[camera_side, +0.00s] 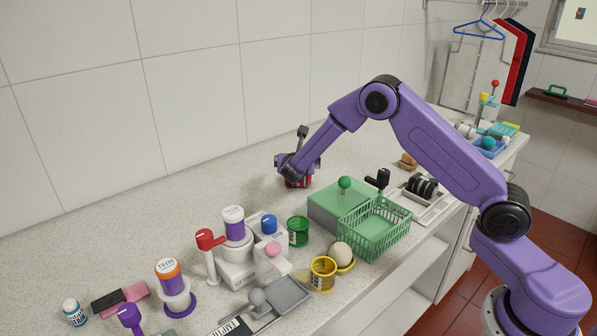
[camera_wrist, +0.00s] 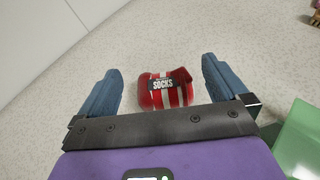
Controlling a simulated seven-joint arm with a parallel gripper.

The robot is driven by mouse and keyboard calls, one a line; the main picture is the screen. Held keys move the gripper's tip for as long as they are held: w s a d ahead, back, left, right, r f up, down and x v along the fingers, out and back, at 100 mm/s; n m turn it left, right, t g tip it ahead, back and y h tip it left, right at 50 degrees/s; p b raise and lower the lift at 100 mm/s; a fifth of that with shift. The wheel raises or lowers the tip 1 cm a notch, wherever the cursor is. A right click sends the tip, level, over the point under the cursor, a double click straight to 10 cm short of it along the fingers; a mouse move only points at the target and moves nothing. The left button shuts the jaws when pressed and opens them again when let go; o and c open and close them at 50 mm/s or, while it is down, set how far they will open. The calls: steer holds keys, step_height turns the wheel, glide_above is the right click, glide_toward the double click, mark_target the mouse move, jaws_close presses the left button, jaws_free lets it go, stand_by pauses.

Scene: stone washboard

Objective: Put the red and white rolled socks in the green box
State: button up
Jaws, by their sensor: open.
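The red and white rolled socks (camera_wrist: 165,92), with a dark label reading SOCKS, lie on the speckled counter between my two blue fingers in the wrist view. My gripper (camera_wrist: 162,66) is open, one finger on each side, with a gap visible on both sides. In the side view, my gripper (camera_side: 299,172) is low over the counter, and a bit of red from the socks (camera_side: 297,183) shows beneath it. A solid green box (camera_side: 326,213) with a round green knob on top stands to the right and nearer the camera. A green surface also shows at the wrist view's lower right (camera_wrist: 302,140).
A green mesh basket (camera_side: 374,230) stands right beside the green box. A green cup (camera_side: 298,231), yellow cup (camera_side: 322,274), pale ball (camera_side: 341,254) and several bottles crowd the front. Dark discs in a rack (camera_side: 422,187) are farther right. The counter left of my gripper is clear.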

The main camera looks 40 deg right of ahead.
steer(key=shift+r, duration=0.5)
steer(key=s+a+r+m+g+y, duration=0.1)
steer(key=s+a+m, duration=0.1)
steer(key=s, duration=0.4)
steer(key=s+a+r+m+g+y, duration=0.1)
steer(key=s+a+r+m, duration=0.1)
steer(key=s, duration=0.4)
steer(key=s+a+r+m+g+y, duration=0.1)
steer(key=s+a+r+m, duration=0.1)
steer(key=s, duration=0.4)
steer(key=shift+s+a+r+m, duration=0.15)
steer(key=shift+a+m, duration=0.35)
steer(key=shift+a, duration=0.2)
steer(key=s+a+m+g+y, duration=0.2)
steer(key=s+m+g+y, duration=0.1)
steer(key=s, duration=1.1)
steer(key=shift+s+r+m, duration=0.2)
steer(key=shift+r+m, duration=0.2)
steer(key=shift+r, duration=0.05)
steer(key=s+m+g+y, duration=0.1)
steer(key=s, duration=0.4)
steer(key=s+m+g+y, duration=0.1)
steer(key=s, duration=0.4)
steer(key=s+m+g+y, duration=0.1)
steer(key=s, duration=0.5)
steer(key=shift+f+m+y, duration=0.1)
steer(key=shift+m+y, duration=0.2)
steer(key=shift+y, duration=0.1)
steer(key=shift+c, duration=1.2)
steer(key=shift+w, duration=0.1)
